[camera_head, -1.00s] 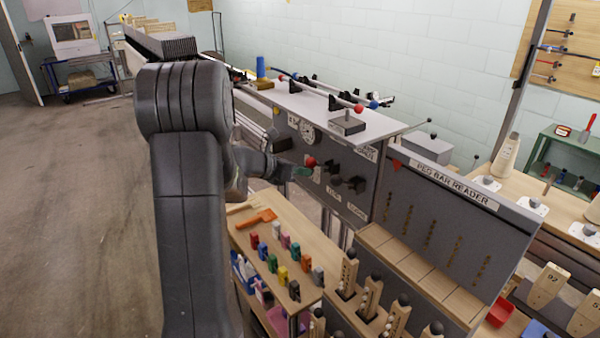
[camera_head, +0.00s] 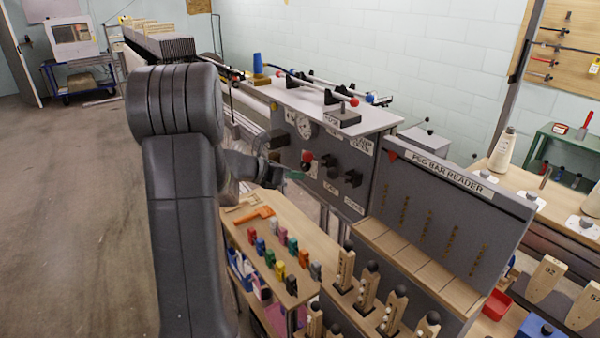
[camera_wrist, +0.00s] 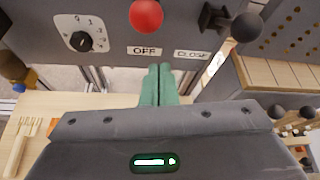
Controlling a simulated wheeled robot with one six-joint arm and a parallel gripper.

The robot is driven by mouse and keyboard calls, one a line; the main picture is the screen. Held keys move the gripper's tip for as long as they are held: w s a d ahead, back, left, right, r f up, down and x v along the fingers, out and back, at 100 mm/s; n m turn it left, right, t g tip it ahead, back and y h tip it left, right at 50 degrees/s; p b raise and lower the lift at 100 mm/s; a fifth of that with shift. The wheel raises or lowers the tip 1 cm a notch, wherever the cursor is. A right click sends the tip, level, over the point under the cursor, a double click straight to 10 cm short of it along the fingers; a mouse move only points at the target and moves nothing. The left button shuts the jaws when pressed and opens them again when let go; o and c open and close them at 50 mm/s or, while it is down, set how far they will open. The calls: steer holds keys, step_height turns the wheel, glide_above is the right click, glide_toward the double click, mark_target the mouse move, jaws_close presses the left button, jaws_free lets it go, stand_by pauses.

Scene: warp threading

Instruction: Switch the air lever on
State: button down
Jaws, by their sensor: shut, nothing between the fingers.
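A red ball knob (camera_head: 307,158) stands out from the grey control panel (camera_head: 348,203). In the wrist view the red ball (camera_wrist: 146,15) is at the top edge, above a label that reads OFF (camera_wrist: 145,50). Which lever is the air lever cannot be read from the labels. My gripper (camera_wrist: 160,68) has its green fingers shut and empty, pointing at the panel just below the OFF label. In the head view my gripper (camera_head: 298,176) shows small, below and left of the red ball, apart from it. My arm hides part of the panel's left side.
A black lever knob (camera_wrist: 246,27) by a CLOSE label is right of the red ball. A dial (camera_wrist: 85,38) is to its left. A wooden bench (camera_head: 262,232) with coloured blocks lies below, and the peg bar reader (camera_head: 450,215) is to the right.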

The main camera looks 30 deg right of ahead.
steer(key=a+r, duration=0.5)
steer(key=r, duration=0.2)
steer(key=shift+w+a+r, duration=0.2)
steer(key=shift+a+r, duration=0.1)
steer(key=shift+r, duration=0.1)
steer(key=shift+d+f, duration=0.1)
steer(key=d+f+p, duration=0.1)
steer(key=d+f, duration=0.5)
steer(key=shift+w+d+f+p, duration=0.15)
steer(key=shift+f+p, duration=0.05)
steer(key=shift+p, duration=0.2)
